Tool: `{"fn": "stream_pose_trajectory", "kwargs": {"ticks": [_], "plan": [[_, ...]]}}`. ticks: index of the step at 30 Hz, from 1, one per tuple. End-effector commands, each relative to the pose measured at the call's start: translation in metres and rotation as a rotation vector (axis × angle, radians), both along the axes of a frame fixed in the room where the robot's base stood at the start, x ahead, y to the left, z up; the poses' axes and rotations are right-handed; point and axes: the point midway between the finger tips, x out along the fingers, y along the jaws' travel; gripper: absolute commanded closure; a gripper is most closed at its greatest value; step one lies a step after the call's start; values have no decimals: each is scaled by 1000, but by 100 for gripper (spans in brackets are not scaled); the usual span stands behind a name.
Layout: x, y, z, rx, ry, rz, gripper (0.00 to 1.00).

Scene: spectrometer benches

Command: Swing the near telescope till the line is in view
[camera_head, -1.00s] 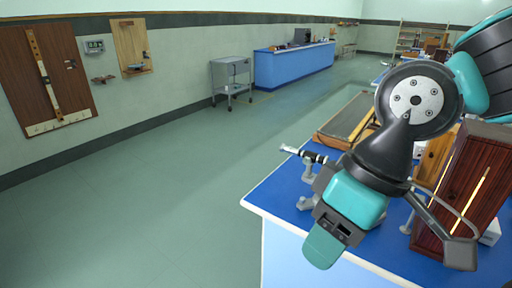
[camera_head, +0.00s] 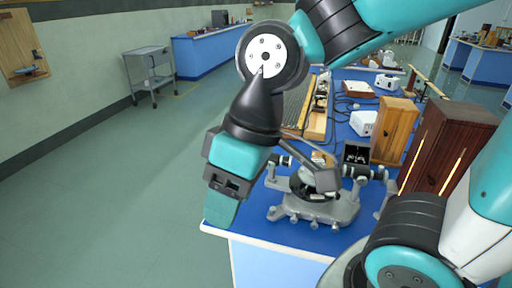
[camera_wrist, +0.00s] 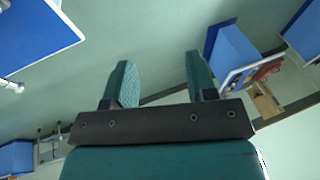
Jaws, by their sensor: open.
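A grey metal spectrometer (camera_head: 312,205) stands near the front of the blue bench (camera_head: 250,222), partly covered by my arm. A short dark tube (camera_head: 285,160), which may be a telescope end, shows at its left side beside my arm. Another tube (camera_head: 362,171) points right. I cannot tell which is the near telescope. My gripper (camera_head: 221,208) hangs at the bench's left edge, left of the spectrometer and apart from it. In the wrist view, its two teal fingers (camera_wrist: 160,72) are spread and empty. A silver tube end (camera_wrist: 10,86) shows at that view's left edge.
A light wooden box (camera_head: 393,130) and a dark wooden box (camera_head: 448,150) stand right of the spectrometer. A white device (camera_head: 363,123) lies behind. A grey trolley (camera_head: 150,72) stands by the wall. The floor left of the bench is clear.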

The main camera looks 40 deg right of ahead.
Motion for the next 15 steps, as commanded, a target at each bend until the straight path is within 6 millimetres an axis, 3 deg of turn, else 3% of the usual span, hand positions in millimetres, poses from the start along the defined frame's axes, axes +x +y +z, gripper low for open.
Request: {"fn": "stream_pose_trajectory", "kwargs": {"ticks": [2, 5, 6, 9, 12, 15], "plan": [[42, -15, -12, -5, -47, -16, 48], [114, -57, -25, -32, -141, -20, 48], [143, -81, -32, -49, -181, -19, 48], [202, -149, -48, -106, -269, -9, 48], [238, -217, -63, -167, -334, 1, 48], [254, -265, -71, -214, -371, 14, 48]]}}
